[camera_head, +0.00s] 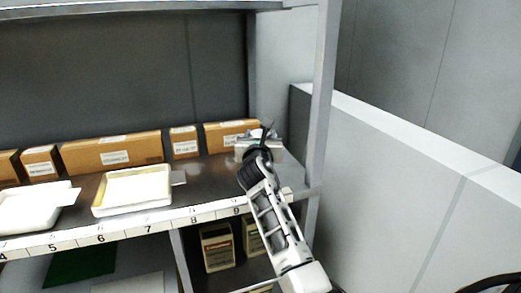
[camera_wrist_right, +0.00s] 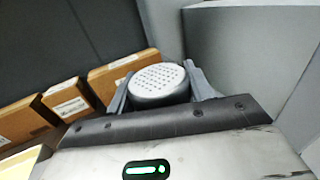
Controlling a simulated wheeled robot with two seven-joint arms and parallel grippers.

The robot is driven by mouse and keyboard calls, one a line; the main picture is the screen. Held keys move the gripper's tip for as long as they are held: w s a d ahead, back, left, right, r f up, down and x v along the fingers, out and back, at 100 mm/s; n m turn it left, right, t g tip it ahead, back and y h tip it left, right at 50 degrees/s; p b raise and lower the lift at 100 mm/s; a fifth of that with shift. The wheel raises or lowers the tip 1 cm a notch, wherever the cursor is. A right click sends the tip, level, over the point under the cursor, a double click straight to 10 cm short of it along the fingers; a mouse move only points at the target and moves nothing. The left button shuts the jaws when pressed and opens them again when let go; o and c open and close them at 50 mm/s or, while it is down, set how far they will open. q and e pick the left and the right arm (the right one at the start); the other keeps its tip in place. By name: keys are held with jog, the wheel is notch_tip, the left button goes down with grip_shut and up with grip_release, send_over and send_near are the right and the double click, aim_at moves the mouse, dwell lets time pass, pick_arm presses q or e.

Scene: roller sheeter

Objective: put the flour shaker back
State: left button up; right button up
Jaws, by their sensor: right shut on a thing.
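The flour shaker (camera_wrist_right: 158,82) shows in the right wrist view as a grey cylinder with a pale perforated top. My right gripper (camera_wrist_right: 160,88) is shut on it, one finger on each side. In the head view my right gripper (camera_head: 259,143) is at the right end of the shelf (camera_head: 205,179), near the label 9. There the shaker is mostly hidden behind the gripper and wrist. I cannot tell whether its base touches the shelf. My left gripper is in neither view.
Cardboard boxes (camera_head: 112,150) line the back of the shelf, one (camera_head: 228,134) close behind my right gripper. A cream tray (camera_head: 132,190) and a white tray (camera_head: 32,207) stand to the left. A metal post (camera_head: 322,100) rises at the right end. Cartons (camera_head: 217,247) stand below.

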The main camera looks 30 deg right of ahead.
notch_tip(320, 180, down, 3)
jog(key=shift+r+b, duration=0.1)
jog(key=shift+b, duration=0.25)
jog(key=shift+f, duration=0.25)
jog(key=o, duration=1.1)
